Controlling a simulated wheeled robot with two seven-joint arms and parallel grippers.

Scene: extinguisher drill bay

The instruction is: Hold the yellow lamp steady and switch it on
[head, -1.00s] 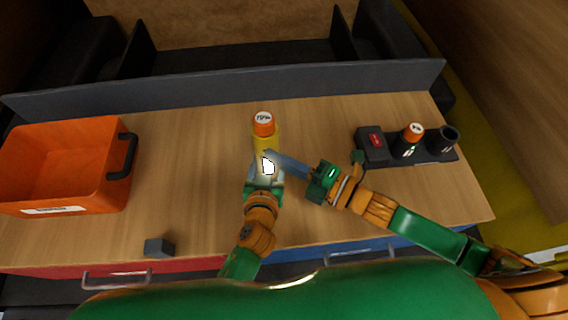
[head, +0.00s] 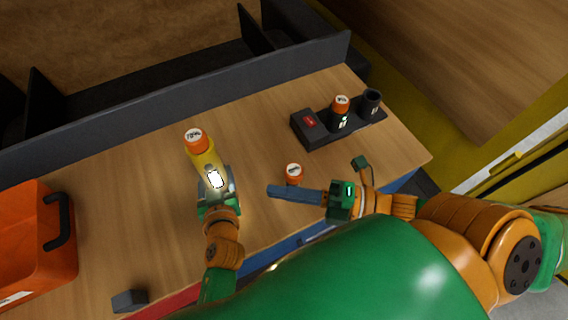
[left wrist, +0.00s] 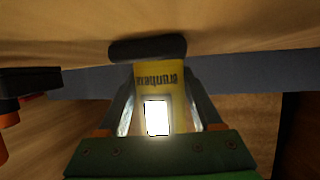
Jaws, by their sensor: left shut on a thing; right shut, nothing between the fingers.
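The yellow lamp (head: 204,161) has an orange cap with a white label and a bright white lit panel on its side. It also shows in the left wrist view (left wrist: 158,75), with dark lettering above the glowing panel. My left gripper (head: 214,182) is shut on the lamp's body, one finger on each side. My right gripper (head: 272,191) is shut and empty, to the right of the lamp and apart from it. I cannot tell whether the lamp's foot touches the table.
Another orange-capped item (head: 293,171) stands partly hidden behind my right gripper. A black charging base (head: 311,126) with a red button holds an orange-capped lamp (head: 341,103). An orange crate (head: 36,235) is at left, and a small dark block (head: 129,300) is near the front edge.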

